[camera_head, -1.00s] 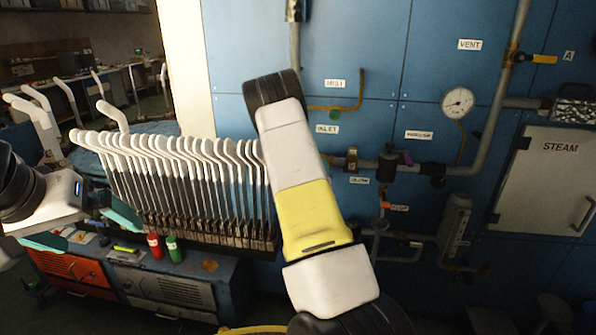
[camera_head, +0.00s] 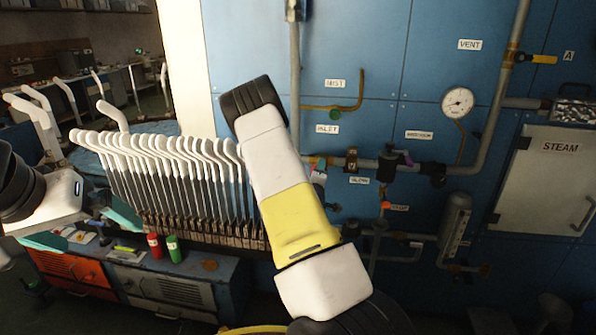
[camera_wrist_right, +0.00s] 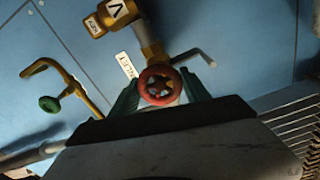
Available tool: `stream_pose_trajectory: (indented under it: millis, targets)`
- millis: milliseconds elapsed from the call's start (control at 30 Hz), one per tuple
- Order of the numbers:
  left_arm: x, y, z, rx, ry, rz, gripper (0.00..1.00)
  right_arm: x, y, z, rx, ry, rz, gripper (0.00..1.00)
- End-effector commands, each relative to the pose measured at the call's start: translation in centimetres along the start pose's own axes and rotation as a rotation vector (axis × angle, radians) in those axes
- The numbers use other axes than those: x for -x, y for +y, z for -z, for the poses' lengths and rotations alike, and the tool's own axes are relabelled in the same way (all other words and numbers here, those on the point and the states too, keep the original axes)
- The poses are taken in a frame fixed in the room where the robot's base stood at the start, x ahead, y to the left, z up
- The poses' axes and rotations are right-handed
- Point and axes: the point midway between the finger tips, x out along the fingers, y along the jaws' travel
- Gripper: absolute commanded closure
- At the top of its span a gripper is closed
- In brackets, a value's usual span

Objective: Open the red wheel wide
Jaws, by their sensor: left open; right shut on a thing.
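The red wheel (camera_wrist_right: 160,85) is a small round handwheel with a spoked middle, seen face on in the right wrist view. My right gripper (camera_wrist_right: 160,92) has one green finger on each side of it and is shut on it. A brass valve body and stem (camera_wrist_right: 150,45) rise behind the wheel. In the head view, my right arm hides the wheel and the right gripper's fingers. My left gripper (camera_head: 85,228) is open and empty at the left, with its teal fingers wide apart, in front of the low cabinet and away from the wheel.
The blue panel carries a pressure gauge (camera_head: 458,103), pipes, labels and a white steam door (camera_head: 543,180). A green knob (camera_wrist_right: 49,104) on a brass pipe is left of the wheel. A rack of white-topped sock boards (camera_head: 190,190) stands close left of my right arm.

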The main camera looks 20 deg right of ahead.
Motion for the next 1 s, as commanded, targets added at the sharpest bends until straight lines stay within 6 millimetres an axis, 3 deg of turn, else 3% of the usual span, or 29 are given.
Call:
stream_pose_trajectory:
  millis: [100,133,233,633,1000]
  targets:
    - [0.0,0.0,0.0,0.000,0.000,0.000,0.00,0.1,-0.2,-0.2,0.004,-0.004,0.006,0.85]
    - [0.0,0.0,0.0,0.000,0.000,0.000,0.00,0.1,-0.2,-0.2,0.004,-0.004,0.006,0.43]
    - [0.0,0.0,0.0,0.000,0.000,0.000,0.00,0.1,-0.2,-0.2,0.003,-0.003,0.005,0.23]
    - [0.0,0.0,0.0,0.000,0.000,0.000,0.00,0.7,-0.1,-0.1,0.001,-0.001,0.003,0.23]
    - [0.0,0.0,0.0,0.000,0.000,0.000,0.00,6.5,-0.1,-0.1,0.002,-0.001,0.005,0.23]
